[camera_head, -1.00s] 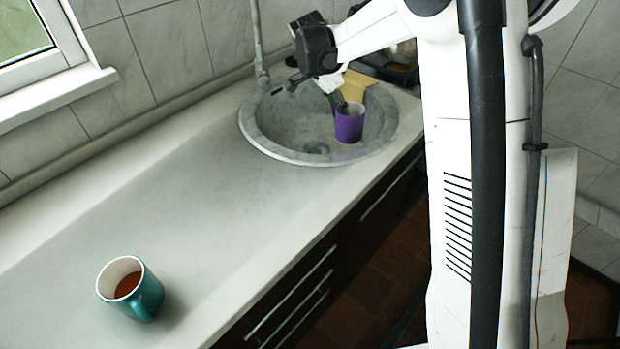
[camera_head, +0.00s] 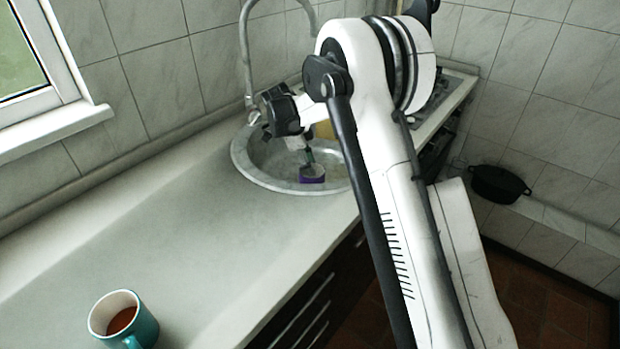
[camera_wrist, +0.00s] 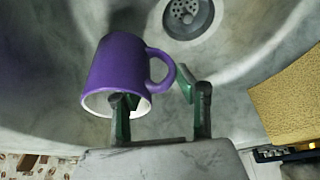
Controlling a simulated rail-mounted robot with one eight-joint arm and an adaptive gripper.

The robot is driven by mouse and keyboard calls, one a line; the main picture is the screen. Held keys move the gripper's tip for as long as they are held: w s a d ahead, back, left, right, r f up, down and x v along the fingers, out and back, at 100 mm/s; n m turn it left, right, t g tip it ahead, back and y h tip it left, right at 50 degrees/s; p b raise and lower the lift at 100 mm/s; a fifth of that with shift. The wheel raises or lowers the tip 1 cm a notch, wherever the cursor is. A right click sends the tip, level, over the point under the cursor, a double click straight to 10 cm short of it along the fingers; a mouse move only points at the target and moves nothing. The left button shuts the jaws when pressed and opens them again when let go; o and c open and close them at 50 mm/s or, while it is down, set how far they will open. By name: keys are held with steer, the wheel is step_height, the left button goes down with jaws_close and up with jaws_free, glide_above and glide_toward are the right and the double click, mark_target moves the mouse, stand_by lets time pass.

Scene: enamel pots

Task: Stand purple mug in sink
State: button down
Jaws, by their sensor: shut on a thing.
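The purple mug (camera_head: 312,178) is within the round grey sink (camera_head: 240,160), its white opening up and its lower part hidden by the front rim. In the wrist view the mug (camera_wrist: 115,62) has its mouth toward my gripper and its handle on the right. My gripper (camera_wrist: 158,96) is shut on the mug's wall, one finger inside the mouth and the other outside by the handle. In the head view my gripper (camera_head: 309,158) comes down over the mug. I cannot tell whether the mug's base touches the basin floor.
The drain (camera_wrist: 187,14) lies beyond the mug. A tan board (camera_wrist: 288,100) is at the sink's right side. A teal mug of brown liquid (camera_head: 122,318) stands at the counter's front left. A faucet (camera_head: 246,60) rises behind the sink. The counter between is clear.

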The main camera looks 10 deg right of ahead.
steer(key=shift+f, duration=1.95)
steer(key=shift+f+b, duration=0.1)
steer(key=shift+b, duration=0.2)
steer(key=shift+f, duration=0.1)
steer(key=c, duration=1.3)
jaws_free()
steer(key=shift+o, duration=0.2)
